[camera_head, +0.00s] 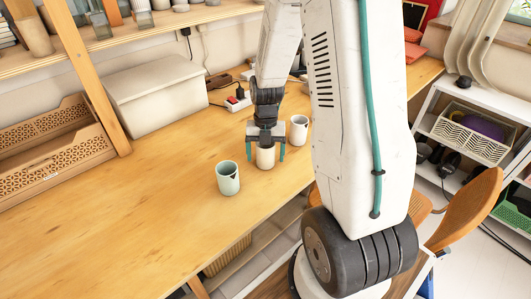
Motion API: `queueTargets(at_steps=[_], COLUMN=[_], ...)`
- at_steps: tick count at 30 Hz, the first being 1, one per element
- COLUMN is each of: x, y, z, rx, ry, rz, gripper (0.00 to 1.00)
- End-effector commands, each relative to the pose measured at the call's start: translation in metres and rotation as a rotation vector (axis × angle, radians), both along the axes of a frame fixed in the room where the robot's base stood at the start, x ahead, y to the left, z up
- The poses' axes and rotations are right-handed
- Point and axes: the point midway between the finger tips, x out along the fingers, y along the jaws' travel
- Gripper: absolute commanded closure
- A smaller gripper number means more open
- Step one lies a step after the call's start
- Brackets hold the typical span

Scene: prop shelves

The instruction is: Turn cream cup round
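A cream cup (265,158) stands upright on the wooden table, directly below my arm's end. My gripper (266,154) points down over it, with one teal finger on each side of the cup. Small gaps seem to show between the fingers and the cup wall, so the gripper looks open around it. The gripper's body hides part of the cup's top. No dark mark shows on the side of the cream cup facing this view.
A mint cup (228,179) with a dark mark stands to the front left. A white cup (299,131) with a dark mark stands to the back right, near my arm. A lidded white box (150,98) and a power strip (238,99) are behind.

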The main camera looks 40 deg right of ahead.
Motion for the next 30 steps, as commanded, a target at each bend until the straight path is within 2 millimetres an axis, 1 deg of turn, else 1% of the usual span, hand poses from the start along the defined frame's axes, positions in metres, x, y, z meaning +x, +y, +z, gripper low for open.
queueTargets(at_steps=[5, 7, 11, 15, 18, 21, 30], x=[0.000, 0.001, 0.004, 0.006, 0.008, 0.008, 0.008], y=[0.000, -0.001, -0.003, -0.005, -0.007, -0.008, -0.007], z=[0.001, 0.006, 0.026, 0.050, 0.064, 0.073, 0.079], rx=[0.000, 0.000, -0.001, -0.001, -0.001, -0.001, -0.002], ry=[0.000, -0.001, -0.004, -0.004, -0.004, -0.001, 0.000], rz=[0.000, 0.000, -0.001, -0.001, -0.001, 0.000, -0.009], gripper=[0.18, 0.18, 0.18, 0.18, 0.18, 0.18, 0.18])
